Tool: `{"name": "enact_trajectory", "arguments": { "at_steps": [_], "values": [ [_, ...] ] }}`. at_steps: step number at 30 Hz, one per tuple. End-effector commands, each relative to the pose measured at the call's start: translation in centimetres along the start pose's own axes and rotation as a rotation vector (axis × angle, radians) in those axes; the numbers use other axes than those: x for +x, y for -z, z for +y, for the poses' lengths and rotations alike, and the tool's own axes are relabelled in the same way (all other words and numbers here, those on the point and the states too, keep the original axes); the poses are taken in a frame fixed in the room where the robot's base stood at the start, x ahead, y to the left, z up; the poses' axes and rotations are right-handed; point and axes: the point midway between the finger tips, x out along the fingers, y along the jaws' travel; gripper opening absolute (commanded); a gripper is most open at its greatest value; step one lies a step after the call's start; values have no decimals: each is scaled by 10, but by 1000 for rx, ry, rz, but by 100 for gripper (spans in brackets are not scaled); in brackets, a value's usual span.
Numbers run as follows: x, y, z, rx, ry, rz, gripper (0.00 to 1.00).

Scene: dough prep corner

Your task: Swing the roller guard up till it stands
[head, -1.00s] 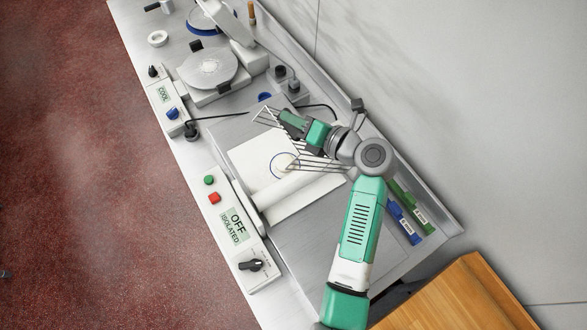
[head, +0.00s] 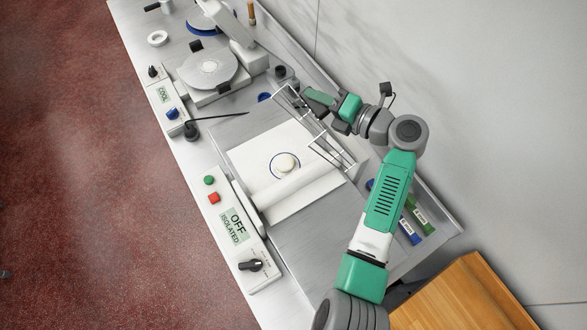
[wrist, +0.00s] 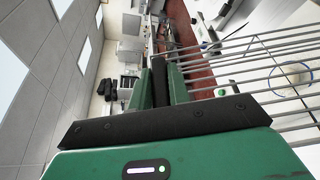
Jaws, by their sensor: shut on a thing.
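The roller guard (head: 321,140) is a rack of thin metal bars above the sheeter's white bed. In the head view it looks steeply raised, but I cannot tell its exact angle. My gripper (head: 304,93) is at the guard's upper far end, shut on its edge. In the wrist view my gripper's fingers (wrist: 160,70) are close together, and the guard's bars (wrist: 270,75) run off to the right. The gripped spot itself is mostly hidden by the fingers.
A dough disc (head: 286,163) lies on the white bed beside the white roller (head: 301,187). The front panel (head: 237,225) reads OFF ISOLATED. Blue and green labelled holders (head: 418,222) lie beside my arm. The wall is close on the right.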

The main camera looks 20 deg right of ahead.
Motion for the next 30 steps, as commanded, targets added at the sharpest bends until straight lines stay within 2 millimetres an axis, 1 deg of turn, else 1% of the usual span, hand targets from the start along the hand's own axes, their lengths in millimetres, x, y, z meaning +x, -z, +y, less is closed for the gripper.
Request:
{"name": "enact_trajectory", "arguments": {
  "at_steps": [1,9,29,30],
  "values": [
    [0,1,-5,7,7,0,0],
    [-1,0,-5,11,5,0,0],
    [-23,-53,-17,180,-63,0,0],
    [-22,-51,-18,178,-62,1,26]
  ]
}}
